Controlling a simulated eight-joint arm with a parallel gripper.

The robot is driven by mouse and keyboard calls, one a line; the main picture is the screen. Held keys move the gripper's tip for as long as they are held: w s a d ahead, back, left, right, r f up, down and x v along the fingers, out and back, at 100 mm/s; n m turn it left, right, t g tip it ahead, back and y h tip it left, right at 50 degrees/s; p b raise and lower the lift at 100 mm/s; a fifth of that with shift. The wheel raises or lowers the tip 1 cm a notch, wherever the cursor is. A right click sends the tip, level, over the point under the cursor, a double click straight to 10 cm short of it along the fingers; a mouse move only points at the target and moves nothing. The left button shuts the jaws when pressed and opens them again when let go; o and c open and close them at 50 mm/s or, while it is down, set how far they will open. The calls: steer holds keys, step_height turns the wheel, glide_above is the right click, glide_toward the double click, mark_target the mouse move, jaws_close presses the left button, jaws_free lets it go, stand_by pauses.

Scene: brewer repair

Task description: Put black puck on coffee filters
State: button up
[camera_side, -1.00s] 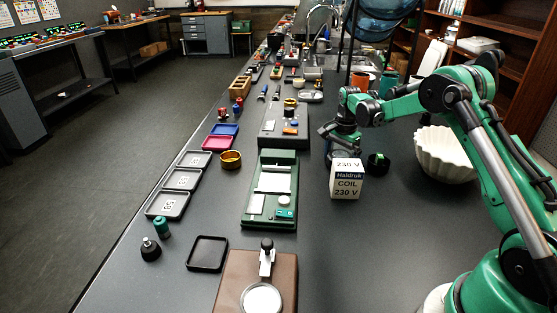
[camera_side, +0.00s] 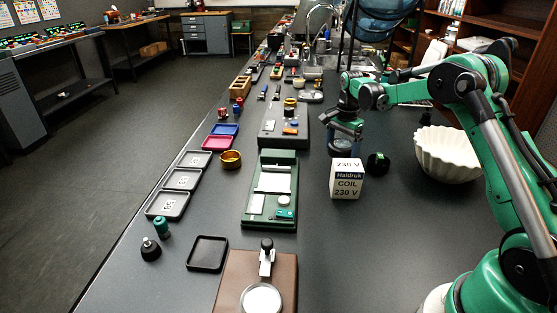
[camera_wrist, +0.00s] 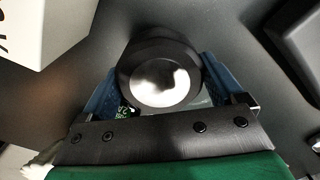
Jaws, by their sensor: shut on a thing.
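The black puck (camera_wrist: 160,68), a round black piece with a pale, shiny face, sits between the two blue fingers of my gripper (camera_wrist: 160,82) in the wrist view. My gripper is shut on its sides. In the side view my gripper (camera_side: 345,145) is just behind the white coil box, and the puck cannot be made out clearly there. The coffee filters (camera_side: 446,154), a white fluted stack like a bowl, stand on the bench to the right of my gripper, apart from it.
The white "230 V" coil box (camera_side: 347,179) stands close in front of my gripper; it also shows in the wrist view (camera_wrist: 45,30). A small dark green round thing (camera_side: 378,163) lies between gripper and filters. A green fixture (camera_side: 270,190) is to the left.

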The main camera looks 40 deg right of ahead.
step_height(320, 180, up, 16)
glide_above(444, 143)
step_height(444, 143, down, 6)
steer(key=shift+r, duration=0.1)
steer(key=shift+f, duration=2.25)
steer(key=shift+f, duration=0.15)
steer(key=o, duration=1.4)
